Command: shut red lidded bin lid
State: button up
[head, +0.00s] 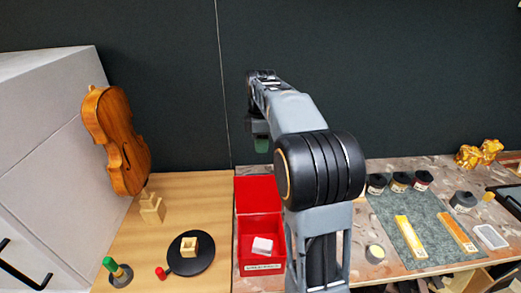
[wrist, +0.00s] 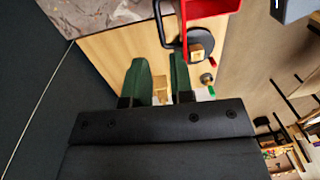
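The red lidded bin (head: 246,262) stands on the bench left of my arm, with a pale label on its front. Its red lid (head: 257,194) is raised at the back, so the bin is open. Part of the red bin (wrist: 212,9) shows at the top of the wrist view, cut off by the edge. My gripper (head: 262,143) is above and behind the bin, apart from it. In the wrist view my gripper (wrist: 159,66) has two green fingers spread apart, with nothing held between them.
A violin (head: 117,140) hangs at the left by a grey cabinet (head: 52,120). A wooden stand (head: 152,208) and a black round dish (head: 191,265) with a wooden block are left of the bin. Jars and a grey mat (head: 425,225) lie to the right.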

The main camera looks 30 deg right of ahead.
notch_tip(320, 180, up, 4)
jog(key=p, duration=0.4)
send_over(258, 191)
jog(key=w+d, duration=0.2)
jog(key=w, duration=0.2)
notch_tip(258, 191, down, 14)
jog(key=shift+s, duration=0.1)
grip_shut()
